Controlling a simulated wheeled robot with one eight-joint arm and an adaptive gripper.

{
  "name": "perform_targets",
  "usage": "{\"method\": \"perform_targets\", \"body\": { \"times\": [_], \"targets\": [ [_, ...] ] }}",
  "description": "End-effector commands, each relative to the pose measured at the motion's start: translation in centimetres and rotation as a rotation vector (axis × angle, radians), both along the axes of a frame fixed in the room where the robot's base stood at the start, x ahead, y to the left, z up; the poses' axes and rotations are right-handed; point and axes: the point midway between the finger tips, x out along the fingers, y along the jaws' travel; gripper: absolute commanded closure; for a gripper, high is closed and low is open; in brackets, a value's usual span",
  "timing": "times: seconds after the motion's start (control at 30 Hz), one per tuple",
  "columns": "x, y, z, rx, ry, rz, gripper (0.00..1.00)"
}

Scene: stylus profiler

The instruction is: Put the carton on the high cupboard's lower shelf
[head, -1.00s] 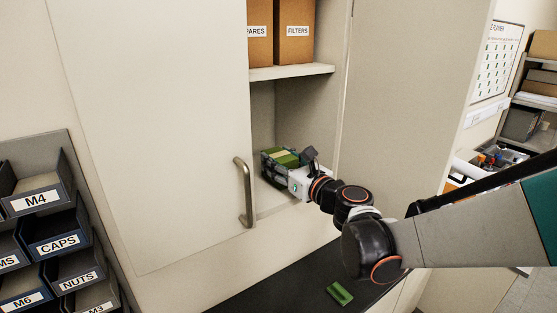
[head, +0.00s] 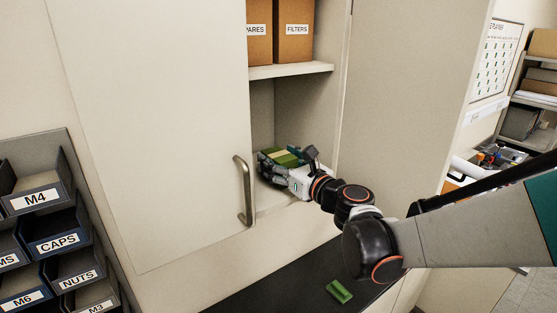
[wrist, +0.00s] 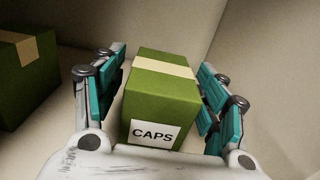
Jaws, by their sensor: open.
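The green carton (wrist: 160,95) has a tan tape strip and a white CAPS label on the face toward me. It sits on the high cupboard's lower shelf (head: 268,209), and it also shows in the head view (head: 285,157). My gripper (wrist: 161,68) is open, with one finger on each side of the carton. Gaps show between the fingers and the carton's sides in the wrist view. In the head view my gripper (head: 280,171) reaches into the cupboard opening and hides part of the carton.
A second green carton (wrist: 25,80) stands to the left inside the cupboard. The upper shelf (head: 290,70) holds brown boxes, one marked FILTERS (head: 297,30). A door with a handle (head: 244,190) borders the opening's left. A green object (head: 339,291) lies on the dark counter.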

Motion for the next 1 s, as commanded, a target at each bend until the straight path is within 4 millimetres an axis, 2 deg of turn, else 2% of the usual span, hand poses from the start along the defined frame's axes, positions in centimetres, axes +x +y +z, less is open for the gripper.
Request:
{"method": "perform_targets", "body": {
  "times": [0.4, 0.6, 0.8, 1.0],
  "targets": [
    [-6.2, -4.3, -0.2, 0.0, 0.0, -0.004, 0.34],
    [-8.5, -5.8, -0.1, 0.0, 0.0, -0.003, 0.34],
    [-9.5, -6.5, -0.1, 0.0, 0.0, -0.001, 0.34],
    [-9.6, -6.5, -0.1, 0.0, 0.0, 0.0, 0.34]
  ]
}}
